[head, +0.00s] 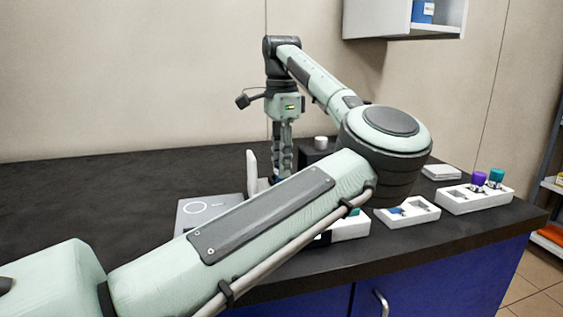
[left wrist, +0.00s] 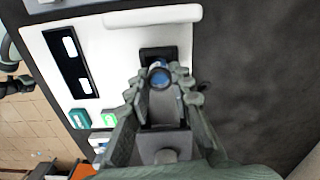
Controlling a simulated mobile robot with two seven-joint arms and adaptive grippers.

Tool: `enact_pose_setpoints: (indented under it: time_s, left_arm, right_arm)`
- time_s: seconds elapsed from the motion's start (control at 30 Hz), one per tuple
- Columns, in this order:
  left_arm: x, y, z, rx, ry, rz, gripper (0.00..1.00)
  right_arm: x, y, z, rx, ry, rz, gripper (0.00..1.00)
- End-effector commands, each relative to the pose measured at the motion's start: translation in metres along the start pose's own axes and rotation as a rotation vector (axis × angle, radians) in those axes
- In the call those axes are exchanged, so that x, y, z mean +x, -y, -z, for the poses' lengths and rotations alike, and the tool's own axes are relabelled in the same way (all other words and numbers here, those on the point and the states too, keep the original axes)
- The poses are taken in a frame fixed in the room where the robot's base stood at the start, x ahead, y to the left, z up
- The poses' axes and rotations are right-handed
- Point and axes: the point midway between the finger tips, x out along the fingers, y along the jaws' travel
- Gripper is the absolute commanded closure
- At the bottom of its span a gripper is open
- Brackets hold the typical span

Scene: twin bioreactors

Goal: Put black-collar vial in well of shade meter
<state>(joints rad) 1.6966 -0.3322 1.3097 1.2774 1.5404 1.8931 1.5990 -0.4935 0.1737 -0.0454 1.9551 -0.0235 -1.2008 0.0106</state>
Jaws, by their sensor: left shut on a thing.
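My left gripper (head: 281,175) points straight down behind my own forearm in the head view. In the left wrist view its fingers (left wrist: 160,82) are closed around a small vial (left wrist: 160,74) with a dark round top and some blue. The vial is over or in the dark square well (left wrist: 158,52) of the white shade meter (left wrist: 112,70); I cannot tell how deep it is. The meter has a black display panel and green buttons. In the head view a white upright part (head: 251,172) shows beside the fingers, while my forearm hides most of the meter. My right gripper is not in view.
A grey plate with a white ring (head: 192,213) lies left of my forearm. White racks (head: 420,217) (head: 470,205) stand at the right, the farther one holding purple- and teal-capped vials. A flat white box (head: 441,172) lies behind them. The dark counter (head: 90,190) is clear at left.

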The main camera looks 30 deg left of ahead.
Motion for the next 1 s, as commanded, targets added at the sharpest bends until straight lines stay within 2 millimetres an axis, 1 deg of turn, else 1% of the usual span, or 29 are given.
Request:
enact_pose_setpoints:
  time_s: [0.13, 0.27, 0.3, 0.43, 0.77, 0.87, 0.97, 1.0]
  left_arm:
    - [-0.001, 0.0, 0.0, 0.0, -0.001, 0.001, 0.96]
    - [0.004, 0.0, 0.0, 0.0, 0.0, 0.0, 0.96]
    - [0.003, 0.0, 0.0, 0.0, 0.0, 0.001, 0.75]
    - [0.003, 0.0, 0.0, 0.0, 0.0, 0.0, 0.59]
    - [0.0, 0.0, 0.0, 0.0, -0.001, 0.001, 0.58]
    - [-0.009, 0.001, 0.001, 0.001, -0.002, 0.002, 0.58]
    - [-0.026, 0.001, 0.0, 0.0, -0.003, 0.004, 0.58]
    - [-0.035, 0.001, 0.0, 0.0, -0.003, 0.003, 0.58]
  right_arm:
    - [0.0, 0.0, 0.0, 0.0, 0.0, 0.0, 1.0]
    - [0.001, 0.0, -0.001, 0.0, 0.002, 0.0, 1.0]
    - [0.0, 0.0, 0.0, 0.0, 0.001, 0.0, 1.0]
    - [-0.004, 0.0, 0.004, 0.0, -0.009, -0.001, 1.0]
    - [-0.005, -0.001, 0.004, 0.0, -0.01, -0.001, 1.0]
    - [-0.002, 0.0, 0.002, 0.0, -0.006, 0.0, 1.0]
    - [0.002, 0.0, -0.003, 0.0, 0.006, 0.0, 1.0]
    - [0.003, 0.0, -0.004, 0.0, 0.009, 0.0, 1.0]
